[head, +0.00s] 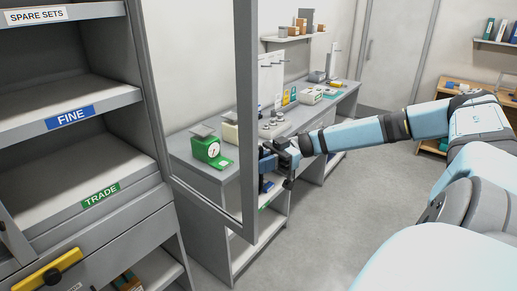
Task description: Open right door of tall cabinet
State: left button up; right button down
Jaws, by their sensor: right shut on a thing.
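The tall cabinet (148,105) stands at the left, with its grey shelves labelled SPARE SETS, FINE and TRADE in plain view. Its right door (246,100), a grey frame with a see-through panel, stands swung out from the cabinet's right side. My right gripper (267,160) is at the free upright of this door, on its far side. It is shut on the door's handle, which is mostly hidden by the fingers and the frame. My left gripper is not in view.
A grey bench (190,155) behind the door carries a green scale (207,150) and other weighing gear. A yellow handle (48,270) is on the cabinet's lower front. Grey floor (345,220) is clear to the right. A wooden desk (460,90) stands at the far right.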

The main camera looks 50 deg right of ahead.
jog(key=c, duration=1.2)
grip_release()
jog(key=b+v, duration=0.3)
jog(key=v, duration=1)
jog(key=shift+s+d, duration=0.15)
jog(key=shift+d, duration=0.2)
jog(key=shift+d, duration=0.1)
